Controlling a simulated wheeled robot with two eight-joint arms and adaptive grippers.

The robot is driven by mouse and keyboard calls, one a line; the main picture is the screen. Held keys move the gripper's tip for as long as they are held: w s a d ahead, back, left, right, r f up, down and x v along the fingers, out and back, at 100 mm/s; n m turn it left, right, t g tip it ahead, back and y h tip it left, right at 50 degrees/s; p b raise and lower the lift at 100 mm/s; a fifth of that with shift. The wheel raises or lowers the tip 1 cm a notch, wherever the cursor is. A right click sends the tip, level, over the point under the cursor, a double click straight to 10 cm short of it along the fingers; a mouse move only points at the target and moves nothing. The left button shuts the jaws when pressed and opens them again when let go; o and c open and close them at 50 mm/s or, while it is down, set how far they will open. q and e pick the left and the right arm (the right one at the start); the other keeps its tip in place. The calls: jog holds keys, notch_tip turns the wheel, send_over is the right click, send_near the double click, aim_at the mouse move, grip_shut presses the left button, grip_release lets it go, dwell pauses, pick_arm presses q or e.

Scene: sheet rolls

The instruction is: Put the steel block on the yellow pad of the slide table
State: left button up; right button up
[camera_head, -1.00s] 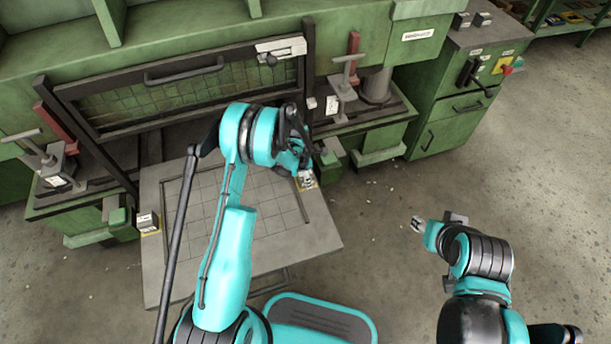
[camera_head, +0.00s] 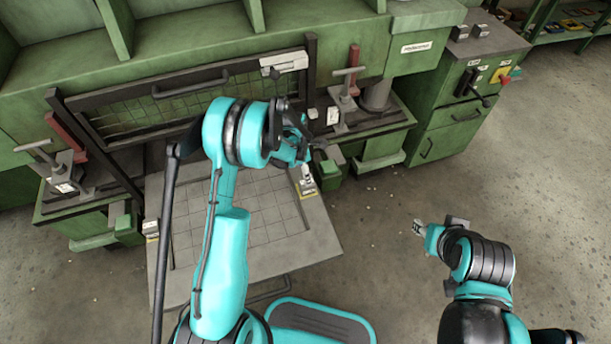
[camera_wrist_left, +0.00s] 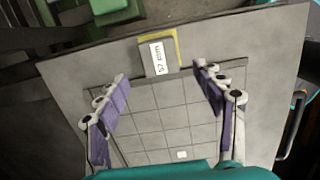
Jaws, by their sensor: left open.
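The steel block (camera_wrist_left: 156,56) with a white "57 mm" label lies on the yellow pad (camera_wrist_left: 173,40) at the edge of the slide table (camera_wrist_left: 225,45) in the left wrist view. In the head view the block (camera_head: 309,188) and pad sit at the table's back right corner. My left gripper (camera_wrist_left: 160,74) is open, its two fingers spread and apart from the block, with nothing between them. In the head view this gripper (camera_head: 303,158) is just behind and above the block, partly hidden by its wrist. My right gripper (camera_head: 418,228) hangs over the floor, away from the table; its fingers are too small to read.
Another small labelled block (camera_head: 151,228) sits at the table's left edge. The green machine with clamps (camera_head: 345,95) stands close behind the table. A cabinet (camera_head: 465,80) with two small blocks on top is at right. Open floor lies right of the table.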

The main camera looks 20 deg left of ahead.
pick_arm(q)
notch_tip(320, 180, up, 2)
jog(key=shift+a+r, duration=0.1)
jog(key=s+r+m+t, duration=0.1)
jog(key=s+r+m, duration=0.45)
jog(key=r, duration=0.45)
jog(key=s+r+m+t, duration=0.2)
jog(key=s+r+m, duration=0.3)
jog(key=r, duration=0.5)
jog(key=s+r+m+t+y, duration=0.1)
jog(key=s+r+m+t, duration=0.2)
jog(key=s+m, duration=1.1)
jog(key=shift+s+d+r, duration=0.35)
jog(key=shift+d+r, duration=0.1)
jog(key=shift+r, duration=0.5)
